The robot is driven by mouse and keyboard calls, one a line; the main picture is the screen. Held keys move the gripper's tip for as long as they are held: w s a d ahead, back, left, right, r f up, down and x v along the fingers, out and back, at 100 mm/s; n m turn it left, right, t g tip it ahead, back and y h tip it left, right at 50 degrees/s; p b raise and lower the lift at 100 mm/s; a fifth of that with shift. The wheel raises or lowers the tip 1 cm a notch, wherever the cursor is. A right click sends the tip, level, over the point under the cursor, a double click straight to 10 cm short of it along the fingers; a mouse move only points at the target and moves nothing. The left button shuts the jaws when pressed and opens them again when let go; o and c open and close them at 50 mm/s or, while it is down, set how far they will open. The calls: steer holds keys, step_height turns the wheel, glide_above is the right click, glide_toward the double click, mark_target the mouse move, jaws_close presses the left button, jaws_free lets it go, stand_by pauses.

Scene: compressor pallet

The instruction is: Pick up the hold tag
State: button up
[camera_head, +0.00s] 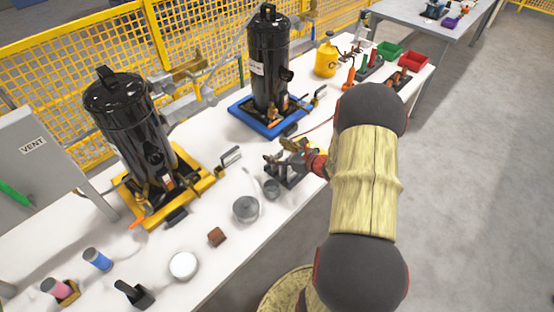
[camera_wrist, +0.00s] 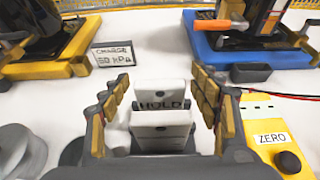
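The hold tag (camera_wrist: 163,90) is a white piece marked "HOLD" in dark letters, in the middle of the wrist view. A second white block (camera_wrist: 160,130) shows just below it, and I cannot tell whether the two are joined. My gripper (camera_wrist: 161,98) is open, with one padded finger on each side of the tag and a visible gap on both sides. In the head view my gripper (camera_head: 292,158) is low over the white table, in front of the blue pallet. The tag cannot be made out there.
A "CHARGE 50 kPa" sign (camera_wrist: 113,57) stands left of the tag. A yellow box marked "ZERO" (camera_wrist: 262,110) is close on the right. Black compressors stand on a blue pallet (camera_head: 243,117) and a yellow pallet (camera_head: 207,182). A grey round container (camera_head: 246,209) sits nearer on the table.

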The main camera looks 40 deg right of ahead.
steer(key=c, duration=0.8)
